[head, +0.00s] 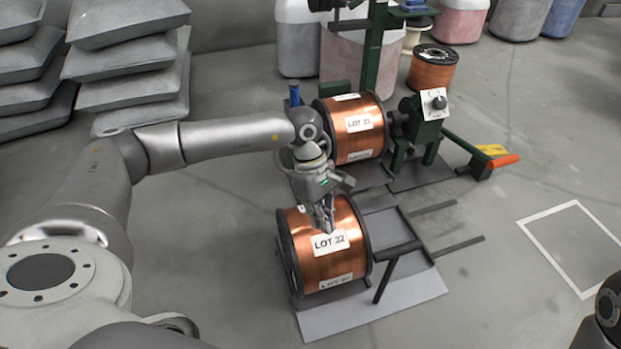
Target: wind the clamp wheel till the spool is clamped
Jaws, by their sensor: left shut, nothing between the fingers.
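A copper spool labelled LOT 21 (358,141) sits in a green stand (372,50), its axis roughly level. A blue upright grip (294,95) shows at the stand's left side, partly behind my left arm. I cannot make out the clamp wheel for certain; my arm hides part of that side. My left gripper (326,222) points down in front of the stand, shut and empty. It overlaps a second copper spool labelled LOT 32 (310,258) in the picture; I cannot tell whether they touch. My right gripper is not in view.
The LOT 32 spool lies on a grey plate (380,305) with dark bars beside it. A green box with a dial (435,104) and an orange-ended lever (500,161) stand right of the LOT 21 spool. Grey sacks (125,65) are stacked at left. A white floor outline (545,213) is empty.

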